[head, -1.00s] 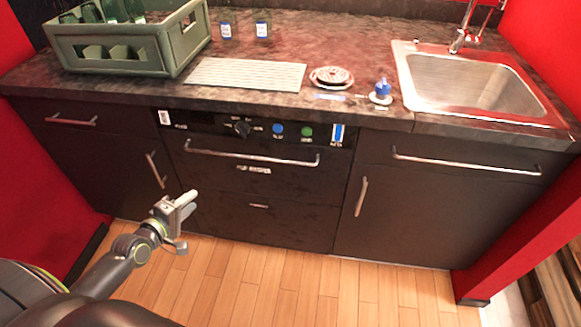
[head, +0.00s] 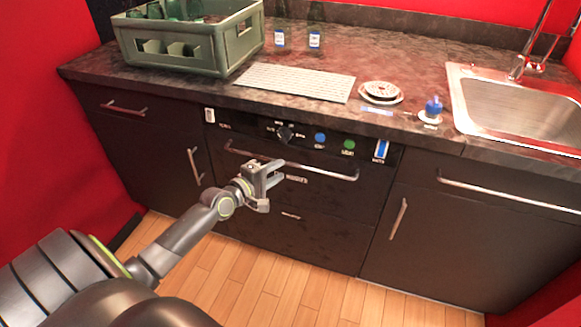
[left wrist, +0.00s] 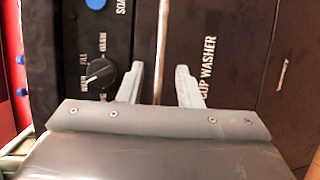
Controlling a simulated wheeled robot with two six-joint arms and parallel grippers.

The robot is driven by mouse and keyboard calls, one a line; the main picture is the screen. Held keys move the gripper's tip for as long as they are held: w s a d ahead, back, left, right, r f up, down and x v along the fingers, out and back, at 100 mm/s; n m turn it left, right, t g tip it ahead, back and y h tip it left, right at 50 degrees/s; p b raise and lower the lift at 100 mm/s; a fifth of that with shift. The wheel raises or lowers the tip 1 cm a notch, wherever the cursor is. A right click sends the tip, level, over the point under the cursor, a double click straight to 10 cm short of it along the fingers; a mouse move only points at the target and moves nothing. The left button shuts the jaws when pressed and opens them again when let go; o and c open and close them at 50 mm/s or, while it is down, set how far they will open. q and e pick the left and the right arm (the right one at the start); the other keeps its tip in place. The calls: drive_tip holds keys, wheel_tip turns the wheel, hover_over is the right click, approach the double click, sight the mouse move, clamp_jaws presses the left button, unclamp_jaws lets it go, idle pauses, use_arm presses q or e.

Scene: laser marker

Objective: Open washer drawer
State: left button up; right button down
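The dark washer front has a long silver bar handle (head: 325,173) on its upper drawer, which looks closed. In the left wrist view the handle (left wrist: 162,40) runs upright, beside the words "CUP WASHER" (left wrist: 207,68) on the drawer front. My left gripper (head: 273,173) is in front of the drawer, by the left half of the handle. In the left wrist view its two fingers (left wrist: 160,85) are apart, and the bar shows in the gap between them. I cannot tell how far the bar reaches into the gap. My right gripper is in no view.
A control strip with a black knob (head: 285,134) and blue and green buttons is just above the handle. A lower drawer with a small handle (head: 290,216) is below. The counter (head: 200,85) overhangs the front. Wood floor (head: 270,280) is clear below.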

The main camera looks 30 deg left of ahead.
sight(290, 163)
use_arm(q)
drive_tip(key=shift+b+x, duration=0.65)
drive_tip(key=shift+x, duration=2.45)
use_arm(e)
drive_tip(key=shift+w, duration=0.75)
use_arm(q)
clamp_jaws()
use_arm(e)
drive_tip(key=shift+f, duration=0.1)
